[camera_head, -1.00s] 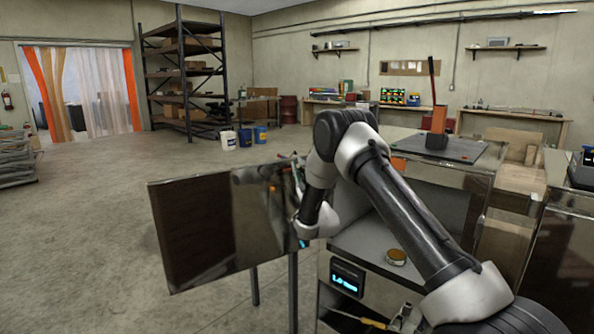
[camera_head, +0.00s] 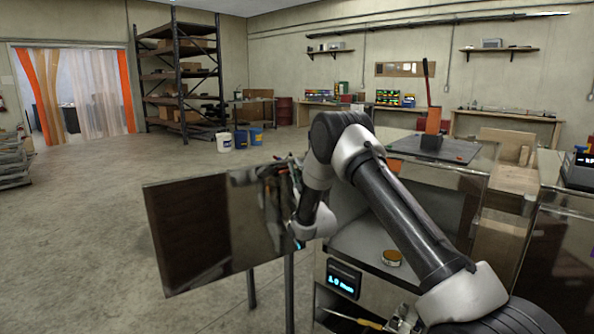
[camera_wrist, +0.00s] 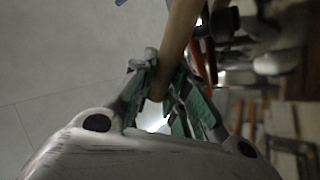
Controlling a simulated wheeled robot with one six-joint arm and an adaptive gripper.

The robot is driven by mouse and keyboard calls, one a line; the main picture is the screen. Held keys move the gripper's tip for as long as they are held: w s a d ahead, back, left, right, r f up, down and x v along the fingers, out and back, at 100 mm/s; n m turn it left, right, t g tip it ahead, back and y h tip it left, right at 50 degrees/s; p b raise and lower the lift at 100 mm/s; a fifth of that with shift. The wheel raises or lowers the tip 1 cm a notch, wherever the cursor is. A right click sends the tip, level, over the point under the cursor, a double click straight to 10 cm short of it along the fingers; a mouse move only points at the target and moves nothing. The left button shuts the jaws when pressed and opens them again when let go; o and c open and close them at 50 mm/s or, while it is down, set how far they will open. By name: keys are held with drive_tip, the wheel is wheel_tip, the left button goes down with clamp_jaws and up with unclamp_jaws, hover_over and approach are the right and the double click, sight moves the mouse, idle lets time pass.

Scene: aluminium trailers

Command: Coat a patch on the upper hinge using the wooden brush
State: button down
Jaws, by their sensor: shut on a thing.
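In the wrist view my gripper (camera_wrist: 164,76) is shut on a round wooden handle (camera_wrist: 179,38), which I take to be the brush. The handle runs up out of the top of the picture, so its bristles are out of sight. In the head view my forearm and wrist hang down at the right edge of a shiny upright metal panel (camera_head: 215,225) on dark legs. My fingers and the brush cannot be made out clearly there. I cannot make out the upper hinge in either view.
A small round tin (camera_head: 391,258) sits on a grey cart top (camera_head: 363,243) under my arm. A dark plate (camera_head: 460,152) with an orange upright tool stands behind, on a metal case. Buckets (camera_head: 225,142) stand far back. The floor (camera_head: 85,215) at left is clear.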

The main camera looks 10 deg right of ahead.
drive_tip(key=shift+w+d, duration=0.2)
drive_tip(key=shift+d, duration=0.1)
drive_tip(key=shift+r, duration=0.95)
drive_tip(key=s+d, duration=0.2)
drive_tip(key=s, duration=0.1)
drive_tip(key=shift+s+d, duration=0.15)
idle(1.0)
